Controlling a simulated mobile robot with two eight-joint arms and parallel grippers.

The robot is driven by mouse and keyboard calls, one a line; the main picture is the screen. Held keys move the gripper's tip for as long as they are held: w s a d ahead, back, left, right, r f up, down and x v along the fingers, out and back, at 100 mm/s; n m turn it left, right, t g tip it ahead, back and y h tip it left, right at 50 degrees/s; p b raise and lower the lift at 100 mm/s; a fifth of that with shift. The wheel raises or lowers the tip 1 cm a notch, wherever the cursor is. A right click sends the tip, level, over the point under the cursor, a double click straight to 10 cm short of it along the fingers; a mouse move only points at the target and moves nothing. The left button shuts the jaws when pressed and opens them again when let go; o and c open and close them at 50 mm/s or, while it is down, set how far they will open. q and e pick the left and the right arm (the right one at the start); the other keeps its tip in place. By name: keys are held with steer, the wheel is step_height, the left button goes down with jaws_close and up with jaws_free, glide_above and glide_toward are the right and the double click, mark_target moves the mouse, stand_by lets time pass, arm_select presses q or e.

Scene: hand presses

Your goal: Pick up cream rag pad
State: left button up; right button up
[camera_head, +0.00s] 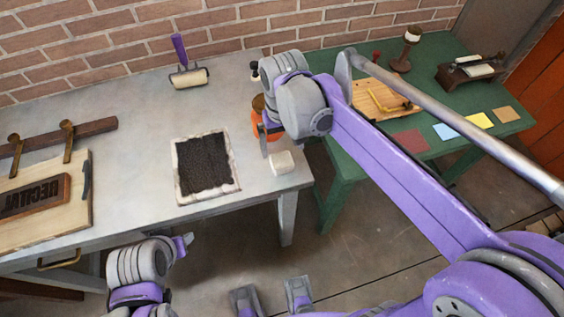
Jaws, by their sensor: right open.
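The cream rag pad (282,162), a small pale block, lies near the right front edge of the grey table. My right gripper (267,148) points down just above and left of the pad. It is open, holds nothing and is partly hidden by my own wrist. I cannot tell whether its near finger touches the pad. My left gripper (187,242) is low in front of the table, far from the pad, and its fingers are too hidden to read.
An orange can (262,118) stands close behind my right gripper. A black ink slab (205,165) lies left of the pad, with a roller (188,77) behind it. A wooden board with a letter block (40,200) is at left. A green table (437,62) stands at right.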

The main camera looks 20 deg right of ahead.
mark_target(281, 159)
step_height(281, 159, down, 3)
steer(key=shift+s+a+r, duration=0.1)
steer(key=f, duration=0.5)
steer(key=shift+w, duration=0.4)
steer(key=c, duration=1.3)
step_height(281, 159, up, 10)
